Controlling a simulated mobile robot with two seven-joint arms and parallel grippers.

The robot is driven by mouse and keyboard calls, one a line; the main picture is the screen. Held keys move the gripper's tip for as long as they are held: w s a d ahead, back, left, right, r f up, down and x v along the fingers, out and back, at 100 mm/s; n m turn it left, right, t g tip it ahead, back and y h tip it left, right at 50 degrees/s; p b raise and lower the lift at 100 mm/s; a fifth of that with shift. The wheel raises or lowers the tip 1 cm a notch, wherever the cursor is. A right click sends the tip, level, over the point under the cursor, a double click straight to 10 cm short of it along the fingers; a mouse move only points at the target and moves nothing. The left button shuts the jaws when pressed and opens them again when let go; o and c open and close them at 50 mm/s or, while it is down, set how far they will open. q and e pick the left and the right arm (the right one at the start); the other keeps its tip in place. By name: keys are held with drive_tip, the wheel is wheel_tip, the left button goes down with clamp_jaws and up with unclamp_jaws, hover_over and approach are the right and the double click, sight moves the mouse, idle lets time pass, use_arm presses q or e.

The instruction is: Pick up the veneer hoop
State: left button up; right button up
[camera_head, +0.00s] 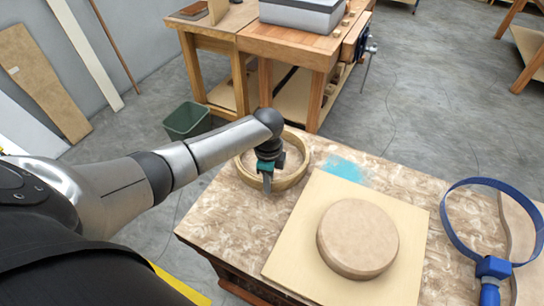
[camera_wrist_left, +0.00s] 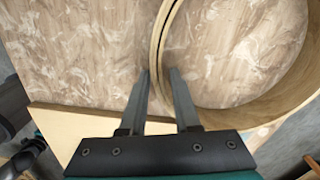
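The veneer hoop (camera_head: 302,158) is a pale wooden ring lying at the back left of the marbled worktop. In the left wrist view the hoop (camera_wrist_left: 250,111) fills the upper right, and its near wall runs down toward my fingers. My left gripper (camera_head: 267,186) points down at the hoop's front rim. In the left wrist view my left gripper (camera_wrist_left: 159,72) has its two fingers apart, one on each side of the hoop wall. I cannot tell whether either finger touches it. The gripper hides part of the rim in the head view.
A round wooden form (camera_head: 358,238) sits on a pale square board (camera_head: 300,247) at the worktop's front. A blue band clamp (camera_head: 491,267) lies at the right beside a curved wooden piece (camera_head: 522,240). A teal patch (camera_head: 343,168) marks the worktop (camera_head: 228,215). A green bin (camera_head: 187,121) stands on the floor behind.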

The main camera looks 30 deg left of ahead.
use_arm(q)
clamp_jaws()
idle(1.1)
